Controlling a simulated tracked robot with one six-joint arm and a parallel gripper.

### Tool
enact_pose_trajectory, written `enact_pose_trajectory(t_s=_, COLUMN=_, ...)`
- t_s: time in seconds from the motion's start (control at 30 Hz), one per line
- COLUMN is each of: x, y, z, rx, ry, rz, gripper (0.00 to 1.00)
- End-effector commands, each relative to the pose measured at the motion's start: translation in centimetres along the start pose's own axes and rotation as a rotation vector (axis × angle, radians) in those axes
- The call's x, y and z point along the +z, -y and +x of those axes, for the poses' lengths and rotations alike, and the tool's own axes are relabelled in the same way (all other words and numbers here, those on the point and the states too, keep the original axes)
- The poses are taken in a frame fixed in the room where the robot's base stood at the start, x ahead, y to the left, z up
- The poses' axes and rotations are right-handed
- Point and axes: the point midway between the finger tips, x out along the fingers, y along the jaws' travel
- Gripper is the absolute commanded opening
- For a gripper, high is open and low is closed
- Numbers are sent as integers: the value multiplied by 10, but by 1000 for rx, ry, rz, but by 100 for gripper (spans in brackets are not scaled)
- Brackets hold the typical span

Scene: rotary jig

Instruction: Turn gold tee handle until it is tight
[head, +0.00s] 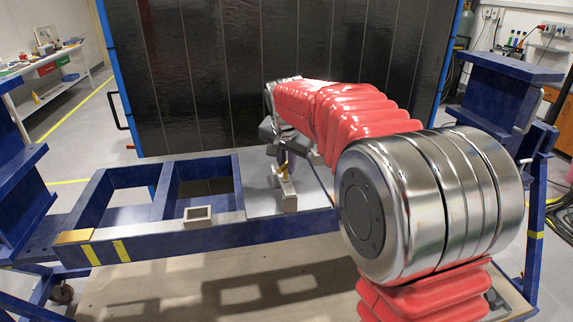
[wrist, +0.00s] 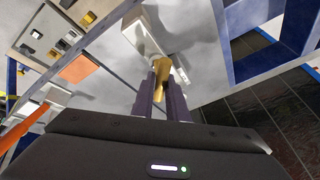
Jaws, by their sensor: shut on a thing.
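The gold tee handle (wrist: 161,72) sits between the two dark fingertips of my gripper (wrist: 162,82) in the wrist view. My gripper is shut on it. The handle stands at the end of a pale grey block (wrist: 150,33). In the head view my gripper (head: 282,172) reaches down to a small post (head: 288,192) on the grey plate (head: 262,188) of the blue jig frame. There my arm hides much of the plate. I cannot tell how tight the handle is.
The blue frame (head: 170,240) has two open bays on the left and a small open box (head: 198,215) on its front. A tall dark panel (head: 230,70) stands close behind. In the wrist view an orange patch (wrist: 78,69) and several small parts lie at the left.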

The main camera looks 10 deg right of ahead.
Motion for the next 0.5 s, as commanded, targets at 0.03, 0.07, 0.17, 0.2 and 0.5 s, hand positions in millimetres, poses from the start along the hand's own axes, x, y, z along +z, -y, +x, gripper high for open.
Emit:
enact_pose_trajectory(t_s=0.03, x=0, y=1, z=0, rx=11, ry=-7, rz=27, gripper=0)
enact_pose_trajectory(t_s=0.07, x=0, y=1, z=0, rx=18, ry=-11, rz=47, gripper=0)
enact_pose_trajectory(t_s=0.17, x=0, y=0, z=0, rx=46, ry=-24, rz=114, gripper=0)
enact_pose_trajectory(t_s=0.2, x=0, y=0, z=0, rx=57, ry=-31, rz=140, gripper=0)
enact_pose_trajectory(t_s=0.5, x=1, y=-1, z=0, rx=142, ry=-74, rz=346, gripper=0)
